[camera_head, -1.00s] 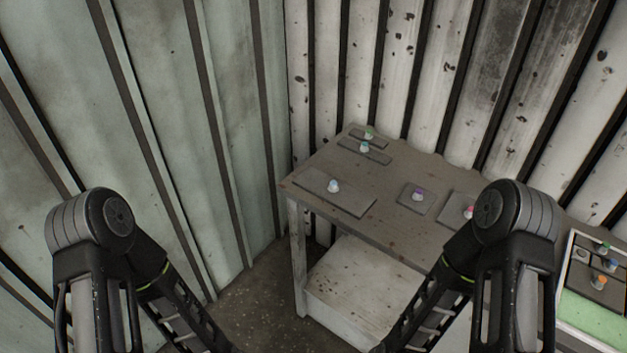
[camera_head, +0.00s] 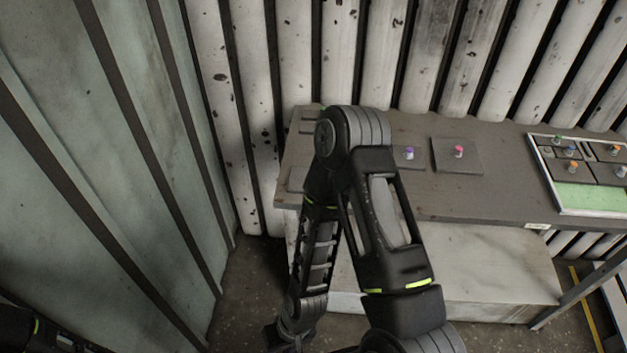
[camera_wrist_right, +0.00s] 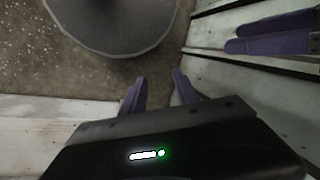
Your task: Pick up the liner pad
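Several flat grey pads with coloured knobs lie on the table; I cannot tell which is the liner pad. In the head view one pad (camera_head: 475,166) has a magenta knob. A pad with a purple knob (camera_head: 408,152) is partly covered by my right arm. Pads at the table's left end (camera_head: 297,181) are mostly hidden behind that arm. My right gripper (camera_wrist_right: 160,88) shows in the right wrist view with its two purple fingers apart, empty, below the tabletop over the floor. Two more purple fingers (camera_wrist_right: 272,35) at the upper right look like my left gripper; their gap is unclear.
The grey table (camera_head: 480,200) stands against a corrugated wall, with a pale lower shelf (camera_head: 470,265). A tray with a green section (camera_head: 590,197) holds knobbed pieces at the right. A greenish panel wall (camera_head: 100,180) closes off the left.

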